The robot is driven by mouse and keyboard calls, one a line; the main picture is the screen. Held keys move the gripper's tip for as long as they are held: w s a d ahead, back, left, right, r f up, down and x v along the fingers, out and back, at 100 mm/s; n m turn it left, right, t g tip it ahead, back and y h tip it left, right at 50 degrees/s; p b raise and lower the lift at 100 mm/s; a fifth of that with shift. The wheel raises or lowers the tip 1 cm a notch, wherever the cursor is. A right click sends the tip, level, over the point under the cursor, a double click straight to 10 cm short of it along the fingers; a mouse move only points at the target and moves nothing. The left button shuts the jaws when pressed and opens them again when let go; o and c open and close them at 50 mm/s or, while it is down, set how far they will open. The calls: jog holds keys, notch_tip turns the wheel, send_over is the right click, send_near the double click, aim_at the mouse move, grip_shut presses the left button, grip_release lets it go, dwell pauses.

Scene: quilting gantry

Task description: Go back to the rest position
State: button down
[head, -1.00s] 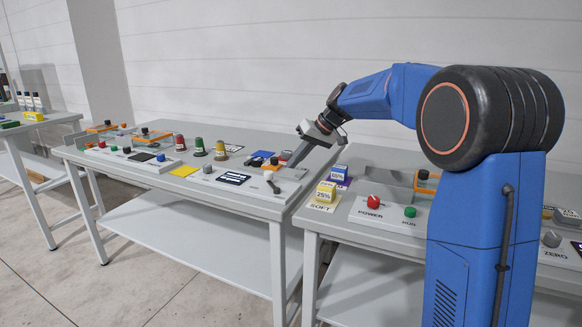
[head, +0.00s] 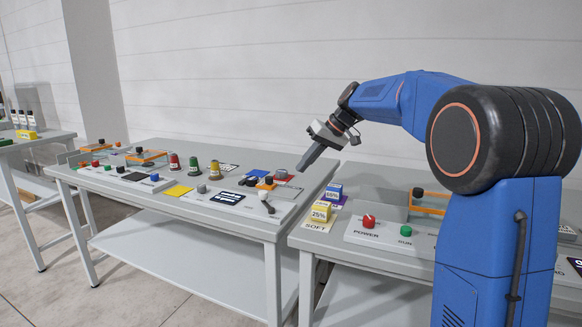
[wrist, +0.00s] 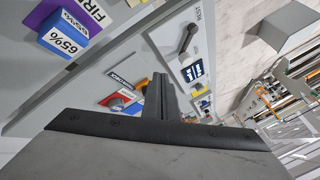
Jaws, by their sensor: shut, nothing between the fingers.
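My gripper (head: 309,160) is shut and empty. In the head view it hangs in the air over the right end of the middle table (head: 160,200), tilted down and to the left. My blue arm reaches to it from the right. In the wrist view the closed fingers (wrist: 160,96) point away over the tabletop, with a dark lever (wrist: 187,38) beyond them on a light panel.
Below my gripper are an orange-based knob (head: 266,184), a small lever (head: 266,202) and a dark display (head: 228,198). Blue (head: 334,191) and yellow (head: 321,211) percentage blocks stand on the right table, near a red POWER knob (head: 368,221). The air above is clear.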

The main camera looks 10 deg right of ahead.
jog(key=s+d+f+m+h, duration=0.1)
jog(key=s+f+h, duration=0.15)
jog(key=s, duration=1.05)
jog(key=s+f+m+h, duration=0.1)
jog(key=s+f, duration=0.2)
jog(key=s, duration=1)
jog(key=s+d+f+h, duration=0.1)
jog(key=s+d+f, duration=0.1)
jog(key=s+f, duration=0.4)
jog(key=s+d+f+m+t+h, duration=0.1)
jog(key=s+f, duration=0.6)
jog(key=s, duration=0.7)
jog(key=shift+s+d+f+h, duration=0.25)
jog(key=shift+d+h, duration=0.2)
jog(key=shift+d, duration=0.4)
